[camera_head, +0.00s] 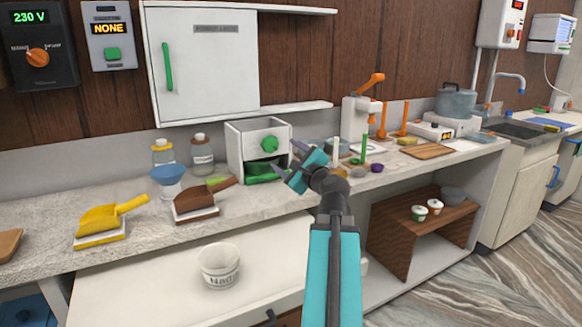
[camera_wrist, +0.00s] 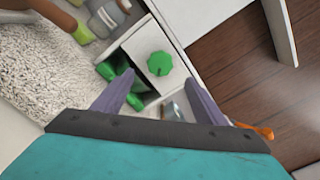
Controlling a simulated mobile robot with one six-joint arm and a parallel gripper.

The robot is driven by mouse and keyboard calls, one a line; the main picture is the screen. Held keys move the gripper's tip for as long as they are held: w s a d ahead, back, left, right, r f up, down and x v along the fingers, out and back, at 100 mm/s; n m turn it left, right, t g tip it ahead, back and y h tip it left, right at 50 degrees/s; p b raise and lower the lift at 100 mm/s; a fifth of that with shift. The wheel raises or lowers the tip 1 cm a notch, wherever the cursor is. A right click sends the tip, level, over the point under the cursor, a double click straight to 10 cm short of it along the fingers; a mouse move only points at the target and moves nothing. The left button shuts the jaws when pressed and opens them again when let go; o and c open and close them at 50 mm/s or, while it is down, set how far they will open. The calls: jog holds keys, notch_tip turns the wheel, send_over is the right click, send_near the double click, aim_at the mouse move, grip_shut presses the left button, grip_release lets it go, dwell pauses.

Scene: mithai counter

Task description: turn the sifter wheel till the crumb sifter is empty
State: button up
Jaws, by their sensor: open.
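A green drawer or tray (camera_head: 264,170) shows in the opening below the wheel. In the wrist view the wheel (camera_wrist: 160,63) lies ahead of and between my fingertips, with a visible gap. My gripper (camera_head: 292,165) is open and empty, just right of the sifter's front. Its two purple-grey fingers (camera_wrist: 160,95) stand apart in the wrist view. What is inside the sifter cannot be seen.
A brown scoop (camera_head: 203,200) and a yellow scoop (camera_head: 108,215) stand left of the sifter. Two jars and a blue funnel (camera_head: 168,175) stand behind them. A white tub (camera_head: 220,265) is on the lower surface. Cups and an orange-handled machine (camera_head: 362,115) stand to the right.

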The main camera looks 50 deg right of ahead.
jog(key=shift+b+v, duration=1.2)
jog(key=shift+v, duration=0.1)
jog(key=shift+f, duration=0.1)
